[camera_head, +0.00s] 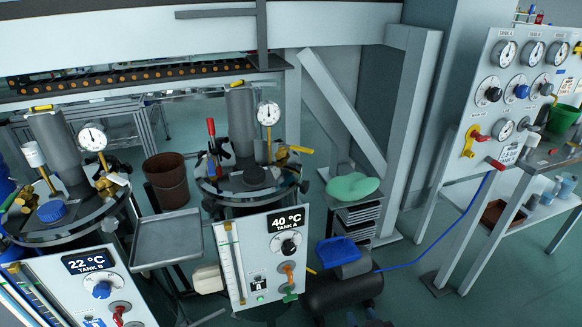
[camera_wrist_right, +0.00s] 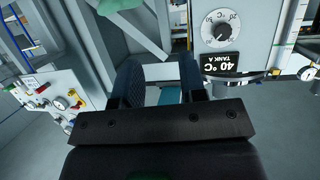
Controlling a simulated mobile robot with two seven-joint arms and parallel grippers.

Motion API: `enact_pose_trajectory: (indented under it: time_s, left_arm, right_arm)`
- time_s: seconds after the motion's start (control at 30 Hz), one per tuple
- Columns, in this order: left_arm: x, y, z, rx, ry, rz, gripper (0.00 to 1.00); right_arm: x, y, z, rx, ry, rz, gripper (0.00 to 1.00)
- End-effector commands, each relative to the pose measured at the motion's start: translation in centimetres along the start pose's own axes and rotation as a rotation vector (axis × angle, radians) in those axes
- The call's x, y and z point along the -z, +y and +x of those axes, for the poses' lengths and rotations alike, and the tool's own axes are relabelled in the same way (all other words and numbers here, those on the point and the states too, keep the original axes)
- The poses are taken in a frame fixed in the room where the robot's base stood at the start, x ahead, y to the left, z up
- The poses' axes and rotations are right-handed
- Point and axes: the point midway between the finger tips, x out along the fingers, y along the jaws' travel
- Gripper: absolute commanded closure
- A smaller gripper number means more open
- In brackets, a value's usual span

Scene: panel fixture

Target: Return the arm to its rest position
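My right gripper (camera_wrist_right: 160,72) shows in the right wrist view, its two dark ribbed fingers apart with nothing held between them. In the head view only a small dark part of it (camera_head: 370,319) shows at the bottom edge, right of the Tank A panel (camera_head: 262,258). In the wrist view that panel (camera_wrist_right: 228,40) appears upside down at the upper right, apart from the fingers. My left gripper is not in view.
A dark cylindrical unit (camera_head: 340,291) with a blue hose (camera_head: 440,250) stands right of the Tank A panel. The Tank B panel (camera_head: 85,286) is at lower left. A grey tray (camera_head: 168,240) sits between the tanks. A gauge board (camera_head: 512,95) stands at right. Floor is clear at lower right.

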Motion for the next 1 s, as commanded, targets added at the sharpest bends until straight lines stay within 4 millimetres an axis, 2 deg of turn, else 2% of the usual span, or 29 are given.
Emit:
enact_pose_trajectory:
  time_s: [0.03,0.2,0.37,0.5,0.6,0.7,0.8,1.0]
  left_arm:
    - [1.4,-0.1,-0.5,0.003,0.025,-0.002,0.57]
    - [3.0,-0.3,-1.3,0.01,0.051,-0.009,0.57]
    - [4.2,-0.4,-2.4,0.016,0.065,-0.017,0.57]
    - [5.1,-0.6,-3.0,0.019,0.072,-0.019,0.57]
    - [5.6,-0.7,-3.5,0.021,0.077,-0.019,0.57]
    - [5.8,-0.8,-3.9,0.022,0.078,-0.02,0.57]
    - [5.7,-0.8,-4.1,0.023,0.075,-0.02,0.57]
    - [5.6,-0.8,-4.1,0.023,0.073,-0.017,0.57]
  right_arm:
    - [1.0,1.1,-2.3,-0.018,-0.01,-0.005,0.62]
    - [0.8,3.8,-8.8,-0.063,-0.08,-0.011,0.62]
    - [0.3,5.5,-15.0,-0.1,-0.136,-0.022,0.62]
    - [-1.1,6.6,-19.7,-0.125,-0.192,-0.03,0.62]
    - [-2.6,7.0,-22.3,-0.138,-0.241,-0.03,0.62]
    - [-3.7,7.2,-23.9,-0.146,-0.274,-0.028,0.62]
    - [-4.3,7.2,-24.7,-0.149,-0.29,-0.025,0.62]
    - [-4.5,7.2,-24.8,-0.15,-0.294,-0.024,0.62]
